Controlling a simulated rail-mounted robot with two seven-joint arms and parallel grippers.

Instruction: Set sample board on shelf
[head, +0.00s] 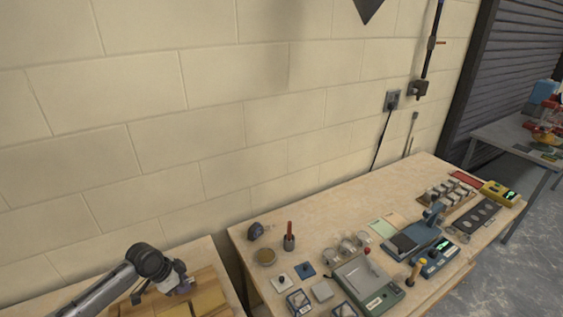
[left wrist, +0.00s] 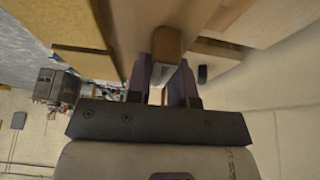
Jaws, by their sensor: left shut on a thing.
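My left gripper (head: 182,284) is at the lower left of the head view, over yellow-brown wooden pieces (head: 205,296) on the left bench. In the left wrist view its two purple-grey fingers (left wrist: 165,82) are shut on a narrow brown piece with a grey end (left wrist: 167,42). Whether this piece is the sample board I cannot tell for sure. The hand hides part of it, and it does not show clearly in the head view. I cannot make out a shelf with certainty in either view. My right gripper is in neither view.
A wooden bench (head: 243,243) to the right holds a grey scale-like device (head: 368,285), small jars and several tools. A gap separates it from the left bench (head: 205,247). A block wall (head: 150,120) stands close behind. Wooden panels (left wrist: 85,62) lie near the hand in the wrist view.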

